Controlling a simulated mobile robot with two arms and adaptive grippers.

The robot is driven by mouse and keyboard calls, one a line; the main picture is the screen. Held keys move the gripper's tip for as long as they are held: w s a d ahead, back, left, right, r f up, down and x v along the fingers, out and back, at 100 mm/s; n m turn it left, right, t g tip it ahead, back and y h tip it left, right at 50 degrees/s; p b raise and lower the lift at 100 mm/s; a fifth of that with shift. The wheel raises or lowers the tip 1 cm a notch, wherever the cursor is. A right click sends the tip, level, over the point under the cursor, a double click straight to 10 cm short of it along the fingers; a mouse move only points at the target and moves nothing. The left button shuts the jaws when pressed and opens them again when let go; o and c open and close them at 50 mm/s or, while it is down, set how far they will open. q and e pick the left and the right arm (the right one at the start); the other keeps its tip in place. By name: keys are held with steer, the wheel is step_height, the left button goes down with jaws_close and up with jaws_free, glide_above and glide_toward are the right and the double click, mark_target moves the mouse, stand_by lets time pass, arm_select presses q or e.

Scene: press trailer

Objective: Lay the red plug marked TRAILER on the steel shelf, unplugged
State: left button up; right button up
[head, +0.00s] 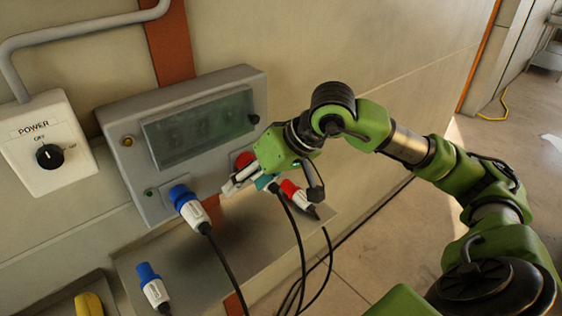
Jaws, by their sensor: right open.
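A red and white plug (298,198) with a black tail is at the right end of the steel shelf (205,260), just beyond my right gripper. I cannot read its marking or tell whether it rests on the shelf. My right gripper (232,184) is open at the lower right of the grey panel (185,125), its pale fingers pointing left. A red socket (243,160) shows partly behind it. A teal part (265,182), perhaps another plug, is partly hidden by the gripper, with a black cable below it. My left gripper is out of view.
A blue plug (187,204) is in the panel. Another blue plug (152,288) lies on the shelf. A yellow object (89,304) sits at lower left. A POWER switch box (45,145) is on the wall. Black cables hang in front of the shelf. Open floor lies right.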

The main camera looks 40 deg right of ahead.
mark_target(259, 174)
steer(key=d+r+n+h, duration=0.1)
steer(key=d+h, duration=0.3)
steer(key=d, duration=0.5)
steer(key=b+x, duration=0.1)
steer(key=x, duration=0.1)
steer(key=b+x, duration=0.1)
steer(key=x, duration=0.2)
steer(key=a+b+x, duration=0.1)
steer(key=x, duration=0.2)
steer(key=shift+w, duration=0.3)
steer(key=shift+b+x, duration=0.85)
steer(key=shift+x, duration=0.35)
steer(key=shift+w, duration=0.1)
steer(key=shift+r, duration=0.1)
steer(key=c, duration=1.3)
